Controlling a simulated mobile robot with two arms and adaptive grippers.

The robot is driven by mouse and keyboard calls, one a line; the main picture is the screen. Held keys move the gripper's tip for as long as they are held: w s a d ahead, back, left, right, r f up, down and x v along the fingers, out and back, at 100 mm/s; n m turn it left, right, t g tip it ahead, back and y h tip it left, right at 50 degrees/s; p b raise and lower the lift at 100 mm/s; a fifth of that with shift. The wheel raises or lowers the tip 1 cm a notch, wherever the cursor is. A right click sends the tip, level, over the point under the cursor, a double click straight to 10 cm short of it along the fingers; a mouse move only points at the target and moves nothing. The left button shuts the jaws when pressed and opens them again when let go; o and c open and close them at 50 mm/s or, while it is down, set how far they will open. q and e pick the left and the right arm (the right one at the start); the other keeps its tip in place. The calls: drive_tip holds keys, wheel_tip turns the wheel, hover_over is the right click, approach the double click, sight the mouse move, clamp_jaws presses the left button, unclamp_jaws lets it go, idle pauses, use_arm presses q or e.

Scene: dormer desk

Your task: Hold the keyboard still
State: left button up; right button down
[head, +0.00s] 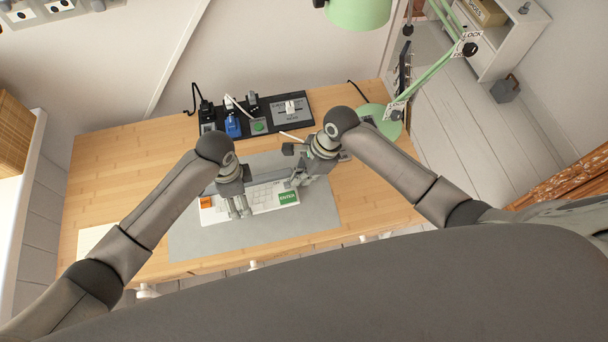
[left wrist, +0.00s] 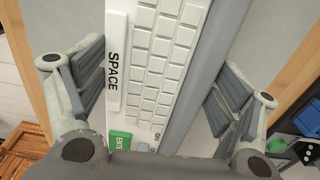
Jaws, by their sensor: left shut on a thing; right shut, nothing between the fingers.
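The white keyboard (head: 262,196) lies on a grey desk mat (head: 190,240), with an orange key at its left end and a green ENTER key (head: 287,198) at its right. My left gripper (head: 238,209) is shut on the keyboard, its fingers on either side of the board's front and back edges. In the left wrist view the keyboard (left wrist: 160,62) runs between the two fingers, with the SPACE key (left wrist: 113,65) by the left finger. My right gripper (head: 299,182) is shut and empty over the right part of the keyboard; whether it touches the board is unclear.
A black panel (head: 271,110) with plugs, a blue piece, a green button and a switch stands behind the mat. A green lamp (head: 372,120) stands at the back right. The wooden desk (head: 120,180) is mostly clear at the left, with a pale sheet near its front.

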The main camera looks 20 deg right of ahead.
use_arm(q)
drive_tip(key=shift+s+f, duration=0.25)
drive_tip(key=shift+s, duration=0.1)
use_arm(e)
drive_tip(key=shift+a, duration=0.95)
drive_tip(key=d, duration=0.4)
drive_tip(key=shift+s+d+f, duration=0.1)
drive_tip(key=shift+d, duration=0.25)
drive_tip(key=v, duration=1)
drive_tip(key=shift+a, duration=0.2)
use_arm(q)
drive_tip(key=o, duration=1.1)
drive_tip(key=shift+o, duration=0.2)
drive_tip(key=shift+w+r, duration=0.1)
drive_tip(key=shift+w, duration=0.1)
drive_tip(key=shift+r, duration=0.15)
